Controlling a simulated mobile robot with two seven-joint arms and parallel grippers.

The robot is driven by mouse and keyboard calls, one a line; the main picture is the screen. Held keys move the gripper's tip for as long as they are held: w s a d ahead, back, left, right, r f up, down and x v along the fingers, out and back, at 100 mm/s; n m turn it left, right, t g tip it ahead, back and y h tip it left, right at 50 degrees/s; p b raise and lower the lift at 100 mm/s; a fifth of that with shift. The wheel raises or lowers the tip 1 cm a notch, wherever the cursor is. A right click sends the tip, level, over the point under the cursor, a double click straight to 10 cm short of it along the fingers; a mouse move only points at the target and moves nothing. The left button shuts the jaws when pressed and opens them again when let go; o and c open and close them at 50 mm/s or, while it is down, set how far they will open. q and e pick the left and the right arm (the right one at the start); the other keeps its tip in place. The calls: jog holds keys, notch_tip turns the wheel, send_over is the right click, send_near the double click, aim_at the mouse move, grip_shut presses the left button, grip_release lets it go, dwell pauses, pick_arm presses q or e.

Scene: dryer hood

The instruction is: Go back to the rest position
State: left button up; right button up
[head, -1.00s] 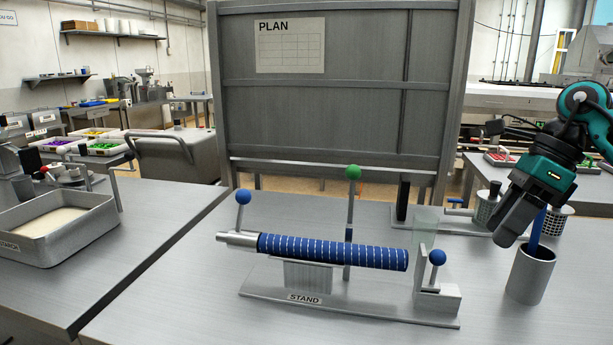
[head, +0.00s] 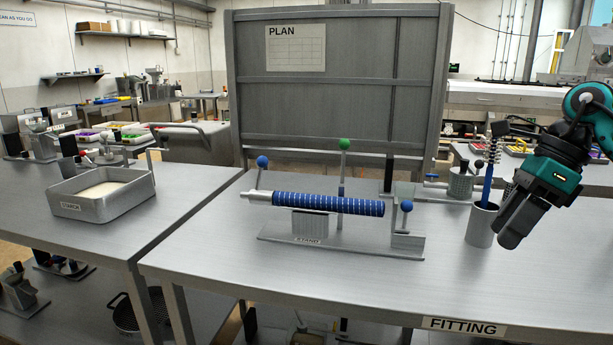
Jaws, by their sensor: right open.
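My right gripper (head: 510,222) hangs at the right of the head view, above the metal fitting table (head: 350,270). It is open and nothing shows in it. It is just right of a metal cup (head: 481,226) that holds a blue-handled brush (head: 488,170) upright with its bristles up. A blue striped roll (head: 328,203) lies level on the stand (head: 320,240), well left of the gripper and apart from it. My left gripper is not in view.
A starch tray (head: 103,196) sits on the left table. A grey plan board (head: 340,110) stands behind the fitting table. Ball-topped levers in blue and green (head: 344,145) rise around the stand. The front of the fitting table is clear.

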jog(key=s+a+f+m+t+y, duration=0.1)
jog(key=a+f+m+y, duration=0.3)
jog(key=a, duration=0.4)
jog(key=s+a+f+m+t+y, duration=0.1)
jog(key=a+f+m+t+y, duration=0.15)
jog(key=a+y, duration=0.4)
jog(key=s+a+f+m+t+y, duration=0.1)
jog(key=a+f+m+y, duration=0.3)
jog(key=a, duration=0.5)
jog(key=s+d+f+m+t+h, duration=0.1)
jog(key=d+f+m+t+h, duration=0.35)
jog(key=m, duration=0.75)
jog(key=s+d+f+m+t+h, duration=0.1)
jog(key=d+f+m+t+h, duration=0.1)
jog(key=f+m+t+h, duration=0.75)
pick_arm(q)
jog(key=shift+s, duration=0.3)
pick_arm(e)
jog(key=s+d+f+m+g+h, duration=0.3)
jog(key=s+f+m+g, duration=0.4)
jog(key=s+f+m, duration=0.7)
jog(key=shift+s+d+f+g, duration=0.25)
jog(key=shift+d+f+g, duration=0.15)
jog(key=shift+d, duration=0.25)
